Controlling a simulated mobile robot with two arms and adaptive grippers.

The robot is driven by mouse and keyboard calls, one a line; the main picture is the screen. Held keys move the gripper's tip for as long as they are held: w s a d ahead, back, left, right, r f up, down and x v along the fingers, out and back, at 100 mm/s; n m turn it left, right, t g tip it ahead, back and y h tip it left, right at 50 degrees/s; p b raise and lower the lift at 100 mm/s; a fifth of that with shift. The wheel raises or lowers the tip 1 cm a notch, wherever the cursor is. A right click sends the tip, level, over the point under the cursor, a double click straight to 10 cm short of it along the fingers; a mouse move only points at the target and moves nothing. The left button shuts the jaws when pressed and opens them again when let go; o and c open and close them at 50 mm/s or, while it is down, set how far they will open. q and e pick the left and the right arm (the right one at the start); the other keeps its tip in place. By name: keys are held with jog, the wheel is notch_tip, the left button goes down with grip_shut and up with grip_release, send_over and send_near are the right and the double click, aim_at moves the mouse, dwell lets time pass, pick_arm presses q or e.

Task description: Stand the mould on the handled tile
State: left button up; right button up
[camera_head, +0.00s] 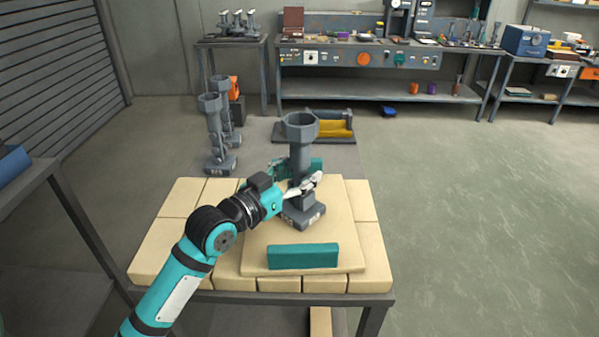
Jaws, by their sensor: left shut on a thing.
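The mould (301,150) is a grey upright piece with a wide cup on top, a stem and a square base. It stands upright over the middle of the handled tile (262,258); I cannot tell whether its base touches the tile. The tile is a tan slab with a teal handle (303,256) at its near edge; teal also shows at its far side, partly hidden behind the mould. My left gripper (305,186) comes in from the left and is shut on the mould's stem, just above the base. My right gripper is not in view.
The tile lies on a table topped with tan blocks (160,240). Two similar grey moulds (213,135) stand behind it on the left. A low rack with a yellow item (338,128) is behind the mould. The floor at right is clear.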

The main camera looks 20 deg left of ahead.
pick_arm(q)
jog(key=o, duration=1.6)
jog(key=shift+c, duration=0.2)
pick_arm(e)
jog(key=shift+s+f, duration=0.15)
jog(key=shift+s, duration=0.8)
pick_arm(q)
jog(key=shift+s, duration=0.15)
jog(key=b+v, duration=0.2)
jog(key=v, duration=0.9)
jog(key=shift+s+a, duration=0.2)
jog(key=shift+s, duration=0.1)
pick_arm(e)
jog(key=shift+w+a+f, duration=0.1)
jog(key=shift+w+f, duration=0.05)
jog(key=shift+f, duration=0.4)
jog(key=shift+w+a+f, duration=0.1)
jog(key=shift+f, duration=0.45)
pick_arm(q)
jog(key=shift+r, duration=0.15)
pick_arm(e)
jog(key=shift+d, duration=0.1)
